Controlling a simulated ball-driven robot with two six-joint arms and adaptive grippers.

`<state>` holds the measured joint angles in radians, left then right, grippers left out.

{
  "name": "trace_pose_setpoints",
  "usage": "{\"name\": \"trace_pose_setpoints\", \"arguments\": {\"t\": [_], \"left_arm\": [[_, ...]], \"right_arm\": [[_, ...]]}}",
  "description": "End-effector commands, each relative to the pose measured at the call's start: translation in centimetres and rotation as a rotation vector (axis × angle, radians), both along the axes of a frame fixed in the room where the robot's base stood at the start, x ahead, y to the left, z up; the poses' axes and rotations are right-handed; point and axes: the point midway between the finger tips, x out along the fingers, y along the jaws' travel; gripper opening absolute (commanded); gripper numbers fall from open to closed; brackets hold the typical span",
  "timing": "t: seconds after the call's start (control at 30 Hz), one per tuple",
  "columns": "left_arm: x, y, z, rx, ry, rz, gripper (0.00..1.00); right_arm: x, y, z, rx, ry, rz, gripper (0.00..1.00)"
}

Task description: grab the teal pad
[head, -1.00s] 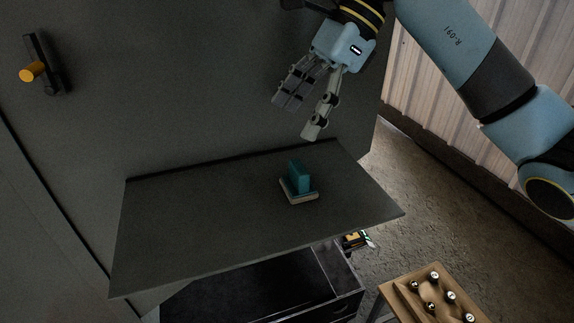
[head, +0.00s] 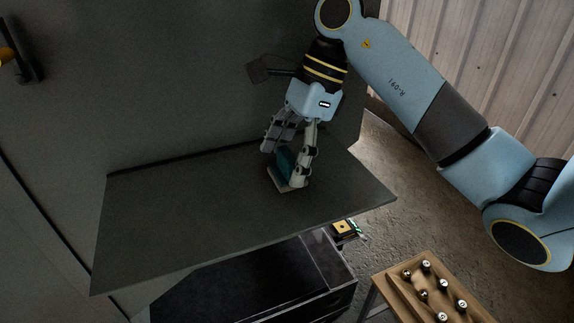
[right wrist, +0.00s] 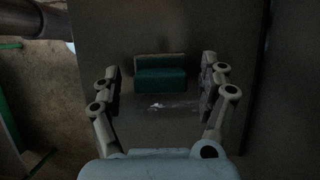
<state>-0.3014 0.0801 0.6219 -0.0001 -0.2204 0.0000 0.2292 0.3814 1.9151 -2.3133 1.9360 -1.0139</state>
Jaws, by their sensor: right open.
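The teal pad (head: 285,162) sits on a small pale base on the dark shelf (head: 200,215). In the right wrist view the teal pad (right wrist: 161,79) lies between and a little beyond the fingers, with a gap on each side. My right gripper (head: 285,168) is open and reaches down over the pad, its fingers on either side. It also shows in the right wrist view (right wrist: 160,88), empty. In the head view the fingers partly hide the pad. My left gripper is not in view.
A dark wall panel stands behind the shelf. A black handle (head: 22,55) with an orange knob is at the upper left. Below the shelf is a black open box (head: 255,285). A wooden tray (head: 395,275) with several knobs stands lower right.

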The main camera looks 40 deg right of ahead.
Motion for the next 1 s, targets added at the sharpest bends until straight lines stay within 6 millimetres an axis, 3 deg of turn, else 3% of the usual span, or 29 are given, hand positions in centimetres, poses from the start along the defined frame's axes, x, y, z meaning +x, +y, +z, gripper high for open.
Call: {"name": "trace_pose_setpoints", "arguments": {"t": [0.2, 0.67, 1.0], "left_arm": [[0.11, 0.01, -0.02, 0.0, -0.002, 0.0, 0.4], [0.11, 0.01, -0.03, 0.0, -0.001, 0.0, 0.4], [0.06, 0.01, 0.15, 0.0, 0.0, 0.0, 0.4]], "right_arm": [[0.02, 0.01, -0.16, -0.001, -0.001, 0.0, 0.77], [0.02, 0.0, -0.13, -0.001, -0.001, 0.0, 0.17], [0.04, 0.01, 0.29, 0.0, -0.002, -0.001, 0.16]]}}
